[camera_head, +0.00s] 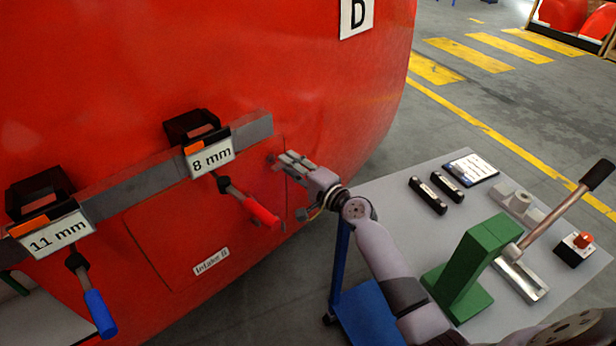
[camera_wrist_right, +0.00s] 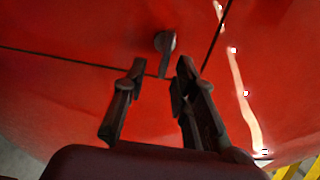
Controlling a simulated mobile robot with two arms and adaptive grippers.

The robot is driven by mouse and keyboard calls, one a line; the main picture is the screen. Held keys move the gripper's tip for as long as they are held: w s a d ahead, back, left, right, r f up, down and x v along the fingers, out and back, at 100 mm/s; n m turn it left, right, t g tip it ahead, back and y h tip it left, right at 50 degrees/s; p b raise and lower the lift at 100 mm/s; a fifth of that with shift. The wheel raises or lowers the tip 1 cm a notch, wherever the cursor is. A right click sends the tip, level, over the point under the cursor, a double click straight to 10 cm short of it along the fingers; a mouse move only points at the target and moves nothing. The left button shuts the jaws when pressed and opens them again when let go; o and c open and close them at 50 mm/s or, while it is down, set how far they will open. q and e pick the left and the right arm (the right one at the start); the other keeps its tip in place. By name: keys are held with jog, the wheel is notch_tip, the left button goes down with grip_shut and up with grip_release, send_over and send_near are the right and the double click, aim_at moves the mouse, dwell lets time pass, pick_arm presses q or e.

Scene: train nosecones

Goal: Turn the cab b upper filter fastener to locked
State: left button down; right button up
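The filter fastener (camera_wrist_right: 165,43) is a small grey round head with a short flat tab pointing down, set on the red nosecone beside a panel seam in the right wrist view. My right gripper (camera_wrist_right: 160,70) is open and empty. Its two dark fingers point at the fastener, and the tab's lower end appears between the fingertips; I cannot tell whether they touch. In the head view my right gripper (camera_head: 286,160) is close to the red surface, at the upper right corner of the panel marked Intake B (camera_head: 211,261). My left gripper is not in view.
A rail (camera_head: 140,183) on the nosecone carries the 8 mm holder with a red-handled tool (camera_head: 262,213) and the 11 mm holder with a blue-handled tool (camera_head: 100,313). A grey table (camera_head: 400,215) at right holds a green block, a lever and black pieces.

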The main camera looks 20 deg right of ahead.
jog(key=v, duration=1)
